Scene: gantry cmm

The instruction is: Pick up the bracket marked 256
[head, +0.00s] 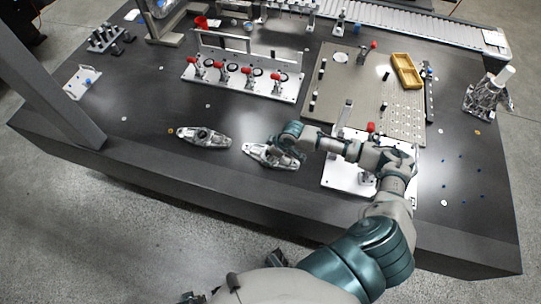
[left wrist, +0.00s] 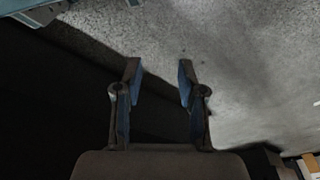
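Two silvery metal brackets lie on the dark table in the head view. The left bracket (head: 203,137) lies free, with nothing touching it. The right bracket (head: 262,153) is partly hidden by my right gripper (head: 279,153), which is at its right part. I cannot tell whether the fingers are open or shut there, or whether they touch it. No number is readable on either bracket. My left gripper (left wrist: 158,72) is open and empty in the left wrist view, with grey floor beyond its fingers.
A white fixture with red-knobbed clamps (head: 243,80) stands behind the brackets. A perforated plate (head: 350,92) carries a yellow tray (head: 406,71). A white base plate (head: 343,176) lies under my right forearm. A grey gantry post (head: 55,85) rises at left. The table's front edge is close to the brackets.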

